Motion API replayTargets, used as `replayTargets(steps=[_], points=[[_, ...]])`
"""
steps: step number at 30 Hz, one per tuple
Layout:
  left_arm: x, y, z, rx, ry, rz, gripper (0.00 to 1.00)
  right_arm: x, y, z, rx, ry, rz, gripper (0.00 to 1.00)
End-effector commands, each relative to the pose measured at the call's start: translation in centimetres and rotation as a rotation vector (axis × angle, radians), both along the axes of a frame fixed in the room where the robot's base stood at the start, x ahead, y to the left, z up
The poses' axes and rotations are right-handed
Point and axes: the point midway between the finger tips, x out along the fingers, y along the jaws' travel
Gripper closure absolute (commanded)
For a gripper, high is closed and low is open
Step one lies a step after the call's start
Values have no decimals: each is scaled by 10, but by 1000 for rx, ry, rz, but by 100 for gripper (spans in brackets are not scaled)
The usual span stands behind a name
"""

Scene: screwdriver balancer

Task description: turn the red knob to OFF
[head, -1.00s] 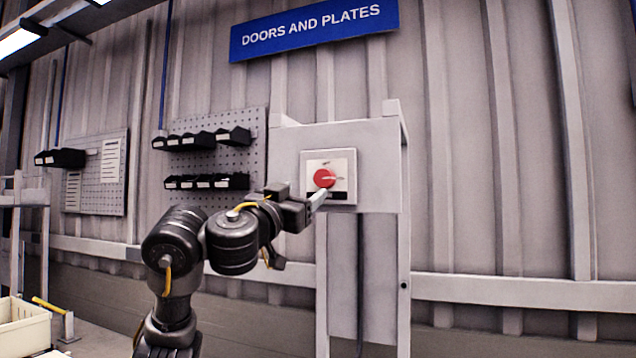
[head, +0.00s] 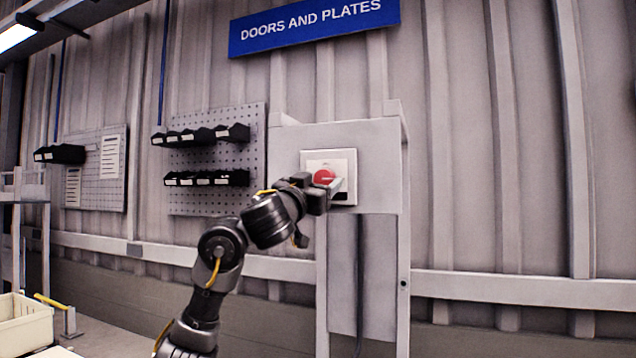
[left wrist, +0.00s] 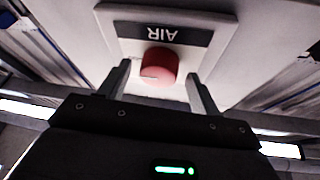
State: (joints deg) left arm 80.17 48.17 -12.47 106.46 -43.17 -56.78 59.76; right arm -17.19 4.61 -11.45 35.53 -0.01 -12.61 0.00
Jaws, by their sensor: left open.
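The red knob (head: 324,177) is on a pale plate (head: 345,163) fixed to a grey panel (head: 378,150). In the left wrist view the red knob (left wrist: 159,67) sits in front of a dark label reading AIR, upside down in that picture. My left gripper (head: 338,185) is open at the knob. In the left wrist view its two fingers (left wrist: 160,82) stand to either side of the knob, with gaps visible. I cannot tell how deep the fingers reach around it. An OFF mark is not legible. My right gripper is not in view.
A pegboard (head: 258,130) with black bins (head: 205,178) hangs left of the panel. A blue sign (head: 312,24) reading DOORS AND PLATES is above. A cream crate (head: 25,325) and a yellow-handled post (head: 68,320) are at the lower left. The right side is open before the wall.

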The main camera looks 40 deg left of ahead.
Motion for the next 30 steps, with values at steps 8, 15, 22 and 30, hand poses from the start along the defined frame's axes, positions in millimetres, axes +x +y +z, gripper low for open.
replayTargets(steps=[8, 15, 22, 30], points=[[0, 0, 0, 0, 0, 0, 67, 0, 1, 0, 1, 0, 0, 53], [0, 0, 0, -5, -1, 0, 81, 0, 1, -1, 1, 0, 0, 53], [0, -1, -3, -66, -23, -3, 81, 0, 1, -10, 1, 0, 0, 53], [1, -4, -6, -255, -89, -6, 81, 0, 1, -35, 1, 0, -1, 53]])
